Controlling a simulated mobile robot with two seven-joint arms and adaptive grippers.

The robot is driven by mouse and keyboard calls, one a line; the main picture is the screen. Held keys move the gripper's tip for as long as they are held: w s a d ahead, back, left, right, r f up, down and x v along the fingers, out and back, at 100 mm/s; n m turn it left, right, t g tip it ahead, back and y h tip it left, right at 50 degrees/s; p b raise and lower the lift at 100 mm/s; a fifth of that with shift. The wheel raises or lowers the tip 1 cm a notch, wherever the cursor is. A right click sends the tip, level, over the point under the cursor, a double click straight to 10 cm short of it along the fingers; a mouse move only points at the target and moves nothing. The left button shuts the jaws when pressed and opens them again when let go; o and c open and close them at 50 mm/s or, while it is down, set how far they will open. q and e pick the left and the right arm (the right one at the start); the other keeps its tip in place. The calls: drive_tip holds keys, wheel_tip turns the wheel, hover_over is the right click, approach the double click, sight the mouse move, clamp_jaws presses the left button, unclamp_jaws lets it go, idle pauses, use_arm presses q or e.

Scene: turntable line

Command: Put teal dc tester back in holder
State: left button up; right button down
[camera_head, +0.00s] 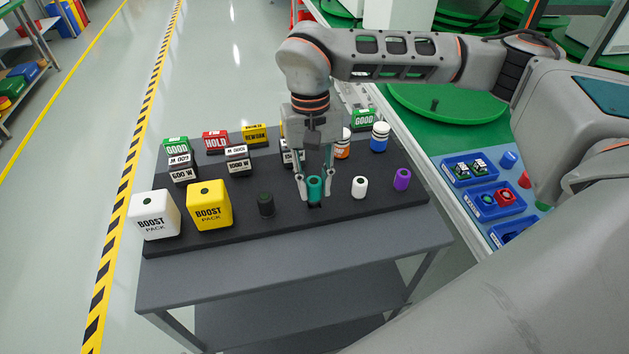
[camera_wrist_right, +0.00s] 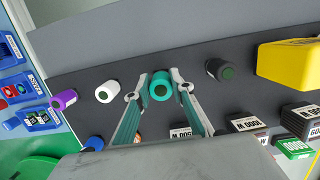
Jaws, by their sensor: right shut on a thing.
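The teal tester (camera_head: 315,190) is a short upright cylinder at the front of the dark holder board (camera_head: 350,208), between a black and a white cylinder. My right gripper (camera_head: 315,185) reaches down from above with a finger on each side of it and is shut on it. A dark slot shows just below the tester, but I cannot tell whether it is fully seated. In the right wrist view the teal tester (camera_wrist_right: 160,86) sits between the fingertips, with its dark round end towards the camera. My left gripper is not in view.
A black cylinder (camera_head: 265,204) stands left of the tester, a white one (camera_head: 359,187) and a purple one (camera_head: 402,179) right. Yellow (camera_head: 209,205) and white (camera_head: 154,215) boost packs stand left. Labelled blocks stand behind. Blue bins (camera_head: 495,201) lie at right.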

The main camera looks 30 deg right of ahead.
drive_tip(key=shift+f+b, duration=0.3)
drive_tip(key=shift+f, duration=0.65)
drive_tip(key=c, duration=1.7)
unclamp_jaws()
drive_tip(key=shift+r, duration=0.1)
drive_tip(key=r, duration=0.4)
drive_tip(key=w+r, duration=0.1)
drive_tip(key=r, duration=0.6)
drive_tip(key=shift+w+d+r, duration=0.2)
drive_tip(key=shift+w+r, duration=0.15)
